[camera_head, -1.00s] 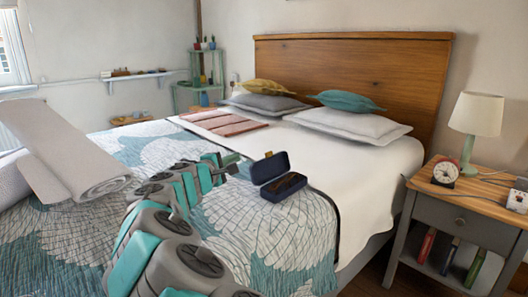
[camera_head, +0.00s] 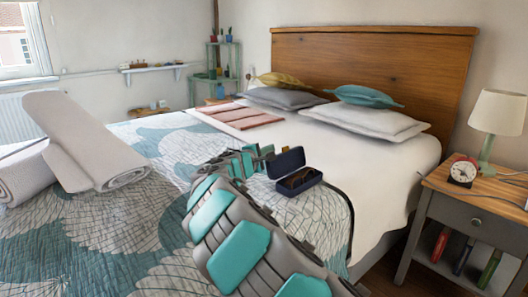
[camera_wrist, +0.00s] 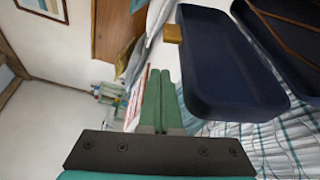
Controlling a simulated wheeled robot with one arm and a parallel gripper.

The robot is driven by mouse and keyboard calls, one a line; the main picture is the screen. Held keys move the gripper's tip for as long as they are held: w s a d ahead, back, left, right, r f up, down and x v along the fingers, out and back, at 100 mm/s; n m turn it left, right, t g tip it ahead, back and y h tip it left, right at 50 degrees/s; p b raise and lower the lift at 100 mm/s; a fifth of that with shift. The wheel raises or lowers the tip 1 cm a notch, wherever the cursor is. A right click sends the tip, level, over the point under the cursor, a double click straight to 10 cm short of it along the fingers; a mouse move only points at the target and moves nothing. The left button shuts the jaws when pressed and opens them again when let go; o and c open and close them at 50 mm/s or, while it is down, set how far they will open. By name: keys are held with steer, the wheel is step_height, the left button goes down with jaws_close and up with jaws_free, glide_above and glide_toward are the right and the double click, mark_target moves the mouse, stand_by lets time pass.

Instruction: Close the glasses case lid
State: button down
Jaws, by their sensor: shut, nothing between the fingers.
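The dark blue glasses case (camera_head: 298,185) lies open on the bed, with brown glasses (camera_head: 299,177) in its base. Its lid (camera_head: 286,162) stands raised at the back. In the wrist view the lid (camera_wrist: 225,65) fills the upper middle, turned sideways, and part of the base (camera_wrist: 290,40) shows at the upper right. My gripper (camera_head: 266,151) is shut and empty, just left of the lid and near it. In the wrist view its green fingers (camera_wrist: 162,85) are together, beside the lid's left edge. I cannot tell whether they touch it.
The bed's patterned quilt (camera_head: 110,235) has free room around the case. A rolled white mat (camera_head: 85,150) lies at the left. Pillows (camera_head: 365,121) and a folded pink cloth (camera_head: 238,116) lie farther back. A nightstand (camera_head: 475,215) with a lamp and clock stands at the right.

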steer(key=shift+s+d+r, duration=0.3)
steer(key=shift+s+d, duration=0.25)
steer(key=shift+s, duration=0.15)
steer(key=shift+s+d+r, duration=0.3)
steer(key=shift+s+d, duration=0.2)
steer(key=shift+s, duration=0.15)
steer(key=shift+f+b, duration=0.1)
steer(key=shift+b, duration=0.2)
